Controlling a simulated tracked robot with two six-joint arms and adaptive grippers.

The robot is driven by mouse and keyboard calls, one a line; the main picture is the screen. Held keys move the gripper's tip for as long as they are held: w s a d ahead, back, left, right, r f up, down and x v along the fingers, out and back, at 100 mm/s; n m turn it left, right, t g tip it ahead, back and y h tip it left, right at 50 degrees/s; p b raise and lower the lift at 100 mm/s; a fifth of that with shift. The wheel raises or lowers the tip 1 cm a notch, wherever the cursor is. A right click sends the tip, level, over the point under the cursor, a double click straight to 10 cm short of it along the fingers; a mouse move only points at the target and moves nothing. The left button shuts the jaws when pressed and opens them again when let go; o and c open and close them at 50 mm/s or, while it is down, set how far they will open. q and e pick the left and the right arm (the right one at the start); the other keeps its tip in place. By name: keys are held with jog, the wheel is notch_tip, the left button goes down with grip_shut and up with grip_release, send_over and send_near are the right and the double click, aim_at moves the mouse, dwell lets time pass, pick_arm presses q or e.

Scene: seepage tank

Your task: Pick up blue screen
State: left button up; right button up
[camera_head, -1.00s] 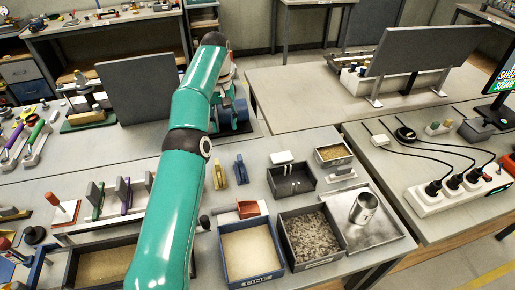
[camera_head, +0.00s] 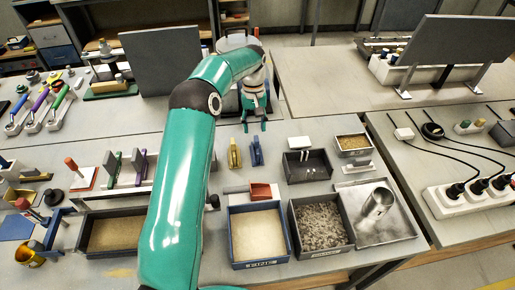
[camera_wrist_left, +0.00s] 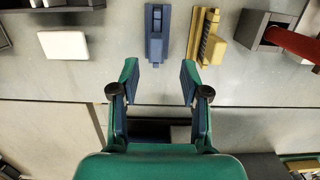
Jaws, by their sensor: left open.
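The blue screen (camera_head: 256,151) is a small, narrow blue piece standing on the bench next to a similar yellow one (camera_head: 235,153). In the left wrist view the blue screen (camera_wrist_left: 157,35) lies ahead of the fingertips, roughly in line with the gap between them, and the yellow piece (camera_wrist_left: 208,42) is just right of it. My left gripper (camera_head: 254,127) is open and empty, behind the blue screen in the head view. In the left wrist view its green fingers (camera_wrist_left: 160,76) are spread wide and apart from the screen. My right gripper is not in view.
A dark tray (camera_head: 307,174), a blue-rimmed sand tray (camera_head: 259,262) and a gravel tray (camera_head: 321,252) stand in front and right. A metal cup (camera_head: 377,202) lies tilted on a metal tray. A large grey panel (camera_head: 150,58) stands at back left.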

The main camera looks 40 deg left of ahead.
aim_at(256, 138)
pick_arm(q)
jog(key=shift+s+d+f+b, duration=0.1)
jog(key=shift+d+f+b, duration=0.1)
jog(key=shift+f, duration=0.85)
jog(key=shift+d+f+b, duration=0.15)
jog(key=shift+f, duration=0.85)
jog(key=shift+s+d+f+b, duration=0.1)
jog(key=shift+d+f+b, duration=0.1)
jog(key=shift+f, duration=0.85)
grip_shut()
